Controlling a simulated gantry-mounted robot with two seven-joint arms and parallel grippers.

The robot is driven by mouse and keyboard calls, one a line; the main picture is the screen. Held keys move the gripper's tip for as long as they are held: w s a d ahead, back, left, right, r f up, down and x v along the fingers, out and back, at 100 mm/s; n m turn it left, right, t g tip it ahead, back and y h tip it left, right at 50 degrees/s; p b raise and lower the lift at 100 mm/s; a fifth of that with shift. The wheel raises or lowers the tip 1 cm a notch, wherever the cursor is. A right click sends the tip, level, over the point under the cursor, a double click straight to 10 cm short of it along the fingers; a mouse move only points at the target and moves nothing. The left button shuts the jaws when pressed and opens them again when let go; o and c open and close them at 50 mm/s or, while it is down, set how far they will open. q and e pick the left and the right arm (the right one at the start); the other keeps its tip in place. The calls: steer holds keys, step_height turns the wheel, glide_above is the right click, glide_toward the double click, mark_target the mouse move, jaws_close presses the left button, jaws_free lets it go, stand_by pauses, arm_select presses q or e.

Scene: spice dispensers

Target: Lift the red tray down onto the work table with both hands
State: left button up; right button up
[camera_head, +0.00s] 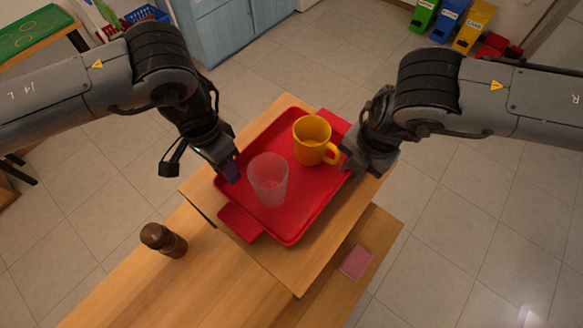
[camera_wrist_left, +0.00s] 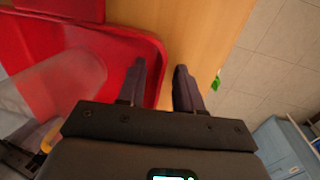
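The red tray (camera_head: 290,222) lies flat on the upper wooden surface (camera_head: 232,226), with a flat tab at its near-left end and another at its far-right end. It carries a yellow mug (camera_head: 311,140) and a frosted clear cup (camera_head: 268,181), both upright. My left gripper (camera_head: 230,170) is at the tray's left edge. In the left wrist view my left gripper (camera_wrist_left: 160,68) has its fingers apart, one on each side of the tray rim (camera_wrist_left: 157,48). My right gripper (camera_head: 350,168) is at the tray's right edge, close to the mug handle; its finger opening is hidden.
A lower wooden surface (camera_head: 165,290) extends to the near left, with a brown pepper mill (camera_head: 163,240) on it. A pink block (camera_head: 355,262) lies on a lower board at the right. Blue cabinets (camera_head: 228,30) and coloured bins (camera_head: 450,22) stand further back.

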arm_select(q)
steer(key=shift+c, duration=1.1)
arm_select(e)
steer(key=shift+c, duration=1.1)
arm_select(q)
jaws_close()
arm_select(e)
jaws_close()
arm_select(q)
steer(key=shift+r, duration=0.1)
arm_select(e)
steer(key=shift+r, duration=0.1)
